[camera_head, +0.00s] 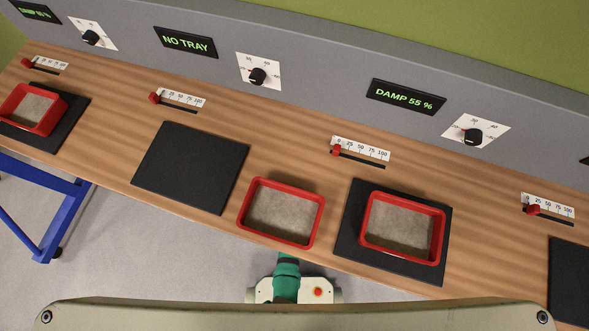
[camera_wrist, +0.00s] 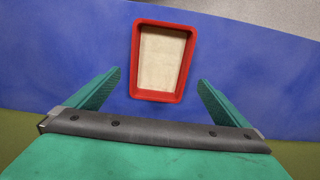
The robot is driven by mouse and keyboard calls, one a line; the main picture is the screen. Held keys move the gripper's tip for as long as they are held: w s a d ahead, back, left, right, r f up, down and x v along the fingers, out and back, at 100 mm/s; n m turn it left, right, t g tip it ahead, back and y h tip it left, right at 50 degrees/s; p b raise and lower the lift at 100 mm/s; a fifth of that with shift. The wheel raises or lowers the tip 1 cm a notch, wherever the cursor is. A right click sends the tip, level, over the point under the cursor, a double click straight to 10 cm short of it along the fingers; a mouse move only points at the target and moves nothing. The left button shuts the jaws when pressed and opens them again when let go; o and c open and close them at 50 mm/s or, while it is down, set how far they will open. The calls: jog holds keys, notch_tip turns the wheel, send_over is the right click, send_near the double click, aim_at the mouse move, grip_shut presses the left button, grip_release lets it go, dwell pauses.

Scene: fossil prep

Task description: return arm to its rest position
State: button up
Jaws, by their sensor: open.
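My gripper (camera_wrist: 159,80) shows in the wrist view with its two green fingers spread wide apart. Nothing is between them. Beyond the fingertips a red tray (camera_wrist: 137,62) with a pale filling lies on a blue surface (camera_wrist: 70,50), apart from the gripper. In the head view only a short green piece of my arm shows at the bottom middle. The gripper itself is hidden there.
In the head view a wooden bench (camera_head: 110,100) carries black pads. One pad (camera_head: 190,165) is bare, below a "NO TRAY" display (camera_head: 186,42). A red tray (camera_head: 247,215) sits at the front edge beside it. Another tray (camera_head: 365,240) sits on a pad. A blue frame (camera_head: 45,222) stands lower left.

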jog(key=shift+r, duration=0.75)
jog(key=shift+w, duration=0.1)
jog(key=shift+a, duration=0.1)
